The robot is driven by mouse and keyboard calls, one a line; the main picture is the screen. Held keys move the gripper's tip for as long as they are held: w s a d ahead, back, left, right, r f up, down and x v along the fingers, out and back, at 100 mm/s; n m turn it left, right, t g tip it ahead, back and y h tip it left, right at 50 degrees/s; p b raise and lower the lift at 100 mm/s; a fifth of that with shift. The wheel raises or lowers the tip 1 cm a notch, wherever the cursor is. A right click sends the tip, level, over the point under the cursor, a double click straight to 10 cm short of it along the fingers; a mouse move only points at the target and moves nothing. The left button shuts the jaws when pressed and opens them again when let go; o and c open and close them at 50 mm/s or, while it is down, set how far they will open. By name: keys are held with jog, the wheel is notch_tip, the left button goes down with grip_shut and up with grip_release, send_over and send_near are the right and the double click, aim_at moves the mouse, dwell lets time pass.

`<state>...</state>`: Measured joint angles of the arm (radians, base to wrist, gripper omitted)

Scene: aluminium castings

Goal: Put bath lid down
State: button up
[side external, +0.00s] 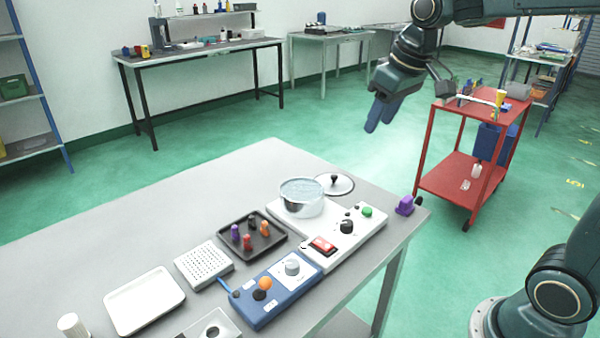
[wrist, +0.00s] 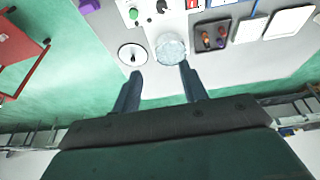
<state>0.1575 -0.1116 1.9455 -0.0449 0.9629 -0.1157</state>
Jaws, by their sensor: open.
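The bath lid (side external: 335,184), a clear disc with a dark rim and black knob, lies flat beside the bath (side external: 302,198), knob up. The bath is a round metal pot with clear liquid, uncovered, on a white control unit (side external: 364,226). In the wrist view the lid (wrist: 132,55) is left of the bath (wrist: 170,50). My gripper (side external: 379,118) is high above and beyond the table, open and empty, well apart from the lid. Its two blue fingers (wrist: 160,71) point toward the table in the wrist view.
A dark tray (side external: 262,246) with coloured pieces, a white perforated block (side external: 204,264), a blue control box (side external: 274,292) and a white tray (side external: 144,300) occupy the grey table (side external: 190,196). A purple object (side external: 405,205) sits near the right edge. A red cart (side external: 470,178) stands behind.

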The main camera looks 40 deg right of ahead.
jog(key=s+a+f, duration=0.2)
jog(key=s, duration=0.7)
jog(key=s+a+f+t, duration=0.1)
jog(key=s+a+f, duration=0.1)
jog(key=s, duration=0.7)
jog(key=shift+s+a+t, duration=0.2)
jog(key=shift+a+t, duration=0.1)
jog(key=shift+a, duration=0.2)
